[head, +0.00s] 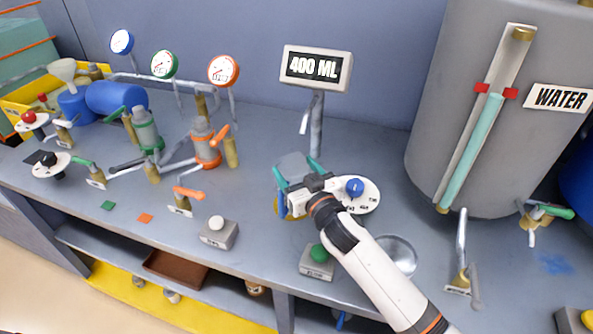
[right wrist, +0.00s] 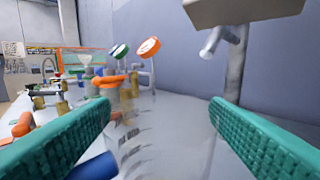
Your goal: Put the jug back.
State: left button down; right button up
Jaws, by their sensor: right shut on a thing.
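The jug (head: 292,164) is clear and greyish, with a blue part low on its near side. It stands upright beneath the spout under the 400 ML display, in the middle of the bench. My right gripper (head: 299,183) is shut on the jug, its green pads on either side. In the right wrist view the jug's clear wall with dark scale marks (right wrist: 135,140) fills the gap between the pads. My arm hides part of the jug, and I cannot tell its fill or whether its base touches the bench. My left gripper is out of view.
The display post (head: 316,125) stands right behind the jug. A dial with a blue knob (head: 355,187) is close on its right. A round silver dish (head: 398,254) and the big water tank (head: 440,110) are farther right. Valves and gauges (head: 205,140) crowd the left.

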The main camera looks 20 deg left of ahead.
jog(key=o, duration=1.8)
jog(key=shift+c, duration=0.2)
jog(key=shift+r, duration=0.2)
jog(key=shift+s+d+f, duration=0.1)
jog(key=shift+s+d, duration=0.1)
jog(key=shift+s, duration=0.05)
jog(key=v, duration=1.1)
jog(key=shift+s+d, duration=0.15)
